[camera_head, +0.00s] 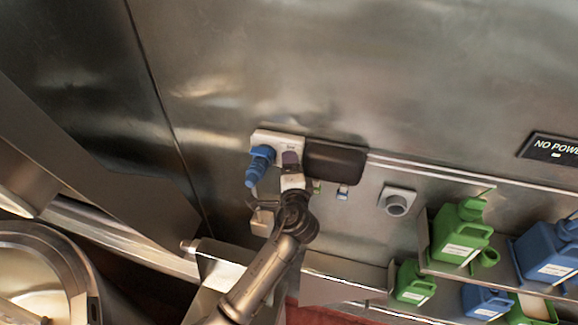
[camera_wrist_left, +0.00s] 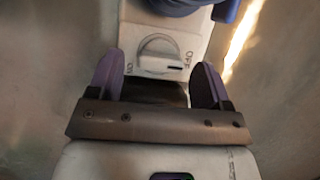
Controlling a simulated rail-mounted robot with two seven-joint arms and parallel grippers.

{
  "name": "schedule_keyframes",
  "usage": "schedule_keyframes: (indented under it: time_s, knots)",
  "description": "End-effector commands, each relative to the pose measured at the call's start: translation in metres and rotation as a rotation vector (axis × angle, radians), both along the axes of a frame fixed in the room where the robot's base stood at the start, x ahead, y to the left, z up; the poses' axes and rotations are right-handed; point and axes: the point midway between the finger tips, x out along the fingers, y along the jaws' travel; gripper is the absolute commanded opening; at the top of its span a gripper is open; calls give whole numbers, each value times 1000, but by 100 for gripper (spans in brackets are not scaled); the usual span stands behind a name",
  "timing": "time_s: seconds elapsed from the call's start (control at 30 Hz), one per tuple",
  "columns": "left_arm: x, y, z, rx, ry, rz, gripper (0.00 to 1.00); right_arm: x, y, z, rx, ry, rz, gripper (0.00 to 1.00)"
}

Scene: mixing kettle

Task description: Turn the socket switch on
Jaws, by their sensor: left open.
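The white socket box (camera_head: 268,137) is fixed to the metal wall in the head view. Its round white switch knob (camera_wrist_left: 158,50) shows in the left wrist view, with ON lettered at its left and OFF at its right. A dark mark lies beside OFF; I cannot tell the knob's exact setting. A blue plug (camera_head: 260,163) sits in the socket, and its edge shows at the top of the wrist view (camera_wrist_left: 180,5). My left gripper (camera_wrist_left: 158,80) is open and empty, its purple fingers apart on either side below the knob. It hides the knob in the head view (camera_head: 291,160). My right gripper is not in view.
A dark panel (camera_head: 335,160) is just right of the socket. A grey round fitting (camera_head: 396,202) is farther right. Green bottles (camera_head: 462,232) and blue bottles (camera_head: 550,250) stand on shelves at lower right. A metal kettle (camera_head: 75,270) is at lower left. The wall above is clear.

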Motion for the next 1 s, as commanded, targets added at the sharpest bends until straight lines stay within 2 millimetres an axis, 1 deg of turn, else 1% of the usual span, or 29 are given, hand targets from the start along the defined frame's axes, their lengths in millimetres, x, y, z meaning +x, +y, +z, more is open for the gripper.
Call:
schedule_keyframes:
  time_s: [0.2,0.5,1.0]
  knots:
    - [7,1,1,0,0,0,72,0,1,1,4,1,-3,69]
    - [8,1,0,-1,0,0,71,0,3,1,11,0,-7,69]
    - [8,1,0,0,0,0,24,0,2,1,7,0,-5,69]
